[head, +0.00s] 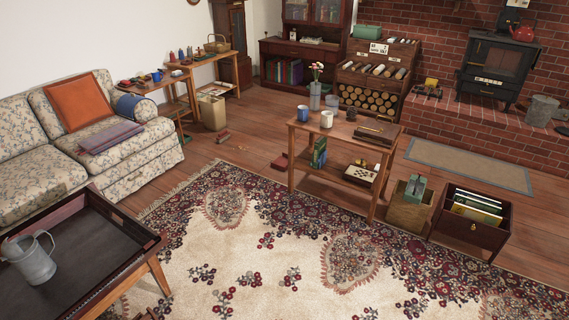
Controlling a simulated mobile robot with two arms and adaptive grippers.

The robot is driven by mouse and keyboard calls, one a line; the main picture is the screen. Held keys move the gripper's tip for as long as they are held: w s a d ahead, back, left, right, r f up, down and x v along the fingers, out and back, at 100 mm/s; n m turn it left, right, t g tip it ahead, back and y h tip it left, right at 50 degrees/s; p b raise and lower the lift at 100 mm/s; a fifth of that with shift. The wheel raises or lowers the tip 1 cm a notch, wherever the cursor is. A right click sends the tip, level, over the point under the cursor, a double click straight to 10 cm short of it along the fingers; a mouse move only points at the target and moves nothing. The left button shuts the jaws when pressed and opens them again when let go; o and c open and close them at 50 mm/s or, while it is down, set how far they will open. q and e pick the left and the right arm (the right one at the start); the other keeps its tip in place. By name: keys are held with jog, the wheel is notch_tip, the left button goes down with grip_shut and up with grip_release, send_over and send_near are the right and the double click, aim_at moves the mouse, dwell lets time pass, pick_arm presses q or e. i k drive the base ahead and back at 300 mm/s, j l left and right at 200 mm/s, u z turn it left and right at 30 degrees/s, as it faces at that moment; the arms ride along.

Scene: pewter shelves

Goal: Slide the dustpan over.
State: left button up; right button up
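Neither of my grippers is in view.
The two-level wooden table (350,133) holds mugs and a flower vase. A patterned rug (290,255) covers the near floor. A floral sofa (130,165) and a tray table (110,245) with a metal jug stand left. A record crate (465,238) stands right.

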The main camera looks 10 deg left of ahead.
aim_at(281, 162)
jog(key=i+u, duration=0.1)
jog(key=i, duration=1)
jog(key=i+l+u, duration=0.1)
jog(key=i, duration=1.05)
jog(key=i+j+u, duration=0.2)
jog(key=i+u, duration=0.3)
jog(key=i, duration=0.15)
jog(key=i+u, duration=0.5)
jog(key=i, duration=0.15)
jog(key=i+l+u, duration=0.35)
jog(key=i+u, duration=0.15)
jog(key=i+z, duration=0.15)
jog(key=i, duration=0.5)
jog(key=i+j+z, duration=0.15)
jog(key=i, duration=0.45)
